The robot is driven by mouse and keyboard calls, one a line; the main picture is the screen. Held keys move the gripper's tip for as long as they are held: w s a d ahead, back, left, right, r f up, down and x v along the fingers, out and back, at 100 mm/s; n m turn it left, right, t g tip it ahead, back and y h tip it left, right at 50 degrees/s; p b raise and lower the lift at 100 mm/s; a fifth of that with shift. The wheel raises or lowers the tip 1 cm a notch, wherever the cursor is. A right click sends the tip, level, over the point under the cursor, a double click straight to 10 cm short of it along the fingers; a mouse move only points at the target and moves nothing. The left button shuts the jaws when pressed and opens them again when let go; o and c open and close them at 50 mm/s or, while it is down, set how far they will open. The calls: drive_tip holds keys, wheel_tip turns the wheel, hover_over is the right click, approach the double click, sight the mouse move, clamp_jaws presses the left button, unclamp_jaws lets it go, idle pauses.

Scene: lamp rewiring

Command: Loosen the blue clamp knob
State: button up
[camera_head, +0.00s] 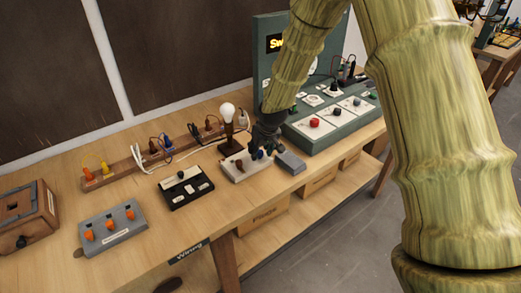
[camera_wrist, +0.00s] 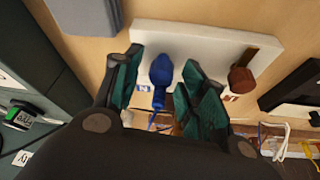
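The blue clamp knob (camera_wrist: 161,70) stands on a white block (camera_wrist: 215,38) in the wrist view. The same white block (camera_head: 234,172) lies near the front of the bench in the head view. My gripper (camera_wrist: 162,64) is open, with one teal-padded finger on each side of the blue knob and visible gaps between. In the head view my gripper (camera_head: 263,146) is low over the block and hides part of it. A brown knob (camera_wrist: 241,80) sits on the same block, outside the right finger.
A grey block (camera_head: 291,162) lies close to the right of the white block. A black box (camera_head: 185,187) is to its left. A lamp with a bulb (camera_head: 228,113) and loose cables stand behind. A green panel (camera_head: 335,128) is farther right.

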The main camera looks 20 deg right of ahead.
clamp_jaws()
drive_tip(key=shift+n, duration=0.3)
drive_tip(key=n+p, duration=0.1)
drive_tip(key=n, duration=0.1)
drive_tip(key=n+y, duration=0.1)
drive_tip(key=shift+w+d+r+n+y+p, duration=0.1)
drive_tip(key=shift+n+y+p, duration=0.2)
drive_tip(key=shift+n+p, duration=0.1)
drive_tip(key=shift+n+g+y+p, duration=0.35)
drive_tip(key=shift+n+g+y, duration=0.2)
drive_tip(key=shift+n, duration=1.05)
drive_tip(key=shift+o, duration=1.2)
unclamp_jaws()
drive_tip(key=shift+d, duration=0.1)
